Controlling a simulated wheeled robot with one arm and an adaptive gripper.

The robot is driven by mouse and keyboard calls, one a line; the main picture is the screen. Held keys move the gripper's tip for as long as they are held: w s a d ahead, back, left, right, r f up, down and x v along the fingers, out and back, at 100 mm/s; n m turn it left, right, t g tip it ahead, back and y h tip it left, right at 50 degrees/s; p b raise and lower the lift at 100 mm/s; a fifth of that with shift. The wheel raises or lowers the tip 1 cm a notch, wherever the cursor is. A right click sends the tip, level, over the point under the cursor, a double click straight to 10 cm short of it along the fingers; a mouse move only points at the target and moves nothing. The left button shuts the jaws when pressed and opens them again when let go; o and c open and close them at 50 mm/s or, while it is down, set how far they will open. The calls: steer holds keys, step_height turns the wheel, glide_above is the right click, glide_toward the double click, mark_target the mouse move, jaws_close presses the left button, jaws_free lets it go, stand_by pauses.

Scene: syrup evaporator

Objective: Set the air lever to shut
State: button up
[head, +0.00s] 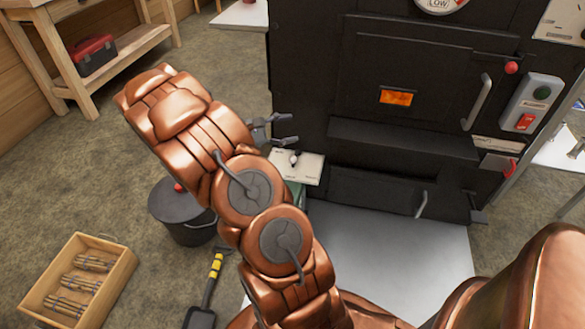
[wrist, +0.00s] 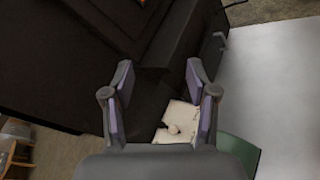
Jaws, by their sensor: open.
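A cream plate (head: 313,169) juts out at the lower left of the black evaporator, with a small pale-tipped lever (head: 294,159) on it. The plate's labels are too small to read; I take this as the air lever. In the wrist view, the plate (wrist: 183,113) and lever knob (wrist: 173,129) show between my fingers, nearer the right one, partly hidden by my gripper body. My gripper (head: 291,130) is open and empty, just above and left of the plate in the head view. Its fingers also show spread apart in the wrist view (wrist: 160,70).
The black evaporator front (head: 400,140) stands close beside the gripper. A green object (wrist: 238,152) lies below the plate. A black lidded pot (head: 180,212), shovel (head: 208,290) and wooden crate (head: 110,288) are on the floor at left.

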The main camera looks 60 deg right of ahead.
steer(key=w+d+f+n+t+h+b, duration=0.1)
steer(key=w+d+f+n+b, duration=0.15)
steer(key=f, duration=0.45)
steer(key=w+d+f+n+t+h+b, duration=0.1)
steer(key=w+d+f+h+b, duration=0.15)
steer(key=f, duration=0.55)
steer(key=n+t+b, duration=0.3)
steer(key=n+b, duration=0.1)
steer(key=b, duration=0.2)
glide_toward(290, 160)
steer(key=x, duration=0.3)
steer(key=shift+s+d+f+h, duration=0.1)
steer(key=shift+s+d+h, duration=0.1)
steer(key=shift+s+h, duration=0.05)
steer(key=shift+d+f, duration=0.15)
steer(key=shift+f, duration=0.05)
steer(key=shift+d, duration=0.35)
steer(key=shift+s+d+r+b, duration=0.15)
steer(key=shift+d+b, duration=0.25)
steer(key=shift+d, duration=0.7)
steer(key=shift+s+d+f+b, duration=0.1)
steer(key=shift+s+d+b, duration=0.25)
steer(key=shift+d, duration=0.75)
steer(key=shift+s+d+r+b, duration=0.15)
steer(key=shift+d+b, duration=0.3)
steer(key=shift+d, duration=0.7)
steer(key=shift+f, duration=0.1)
steer(key=shift+c, duration=0.2)
jaws_close()
